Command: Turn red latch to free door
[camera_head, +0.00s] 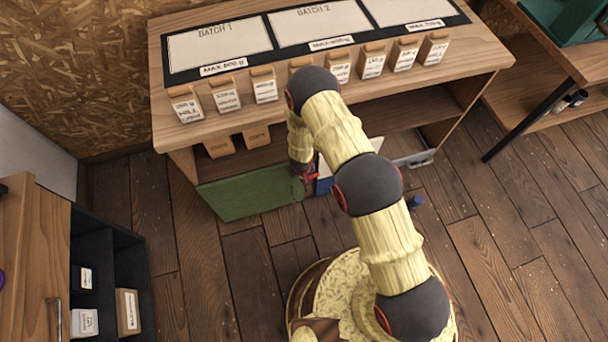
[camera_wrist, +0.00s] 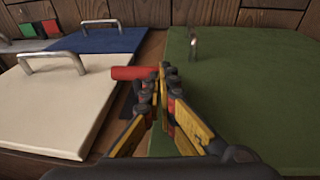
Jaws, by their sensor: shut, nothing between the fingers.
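The red latch (camera_wrist: 132,73) shows in the wrist view as a short red bar, lying crosswise between the green door (camera_wrist: 240,100) on the right and the blue panel (camera_wrist: 105,39) on the left. My gripper (camera_wrist: 163,72) is shut and empty, with its fingertips just right of the latch's end; I cannot tell whether they touch it. The green door has a metal handle (camera_wrist: 193,45). In the head view the green door (camera_head: 245,192) is at the bench's lower front, with my gripper (camera_head: 303,176) near its right edge; my arm hides part of that area.
A cream panel (camera_wrist: 45,110) with a metal handle (camera_wrist: 52,58) lies left of the latch in the wrist view. In the head view the bench top (camera_head: 470,52) holds several labelled bags (camera_head: 227,98). A dark shelf unit (camera_head: 90,245) stands lower left. Open floor (camera_head: 215,280) lies between.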

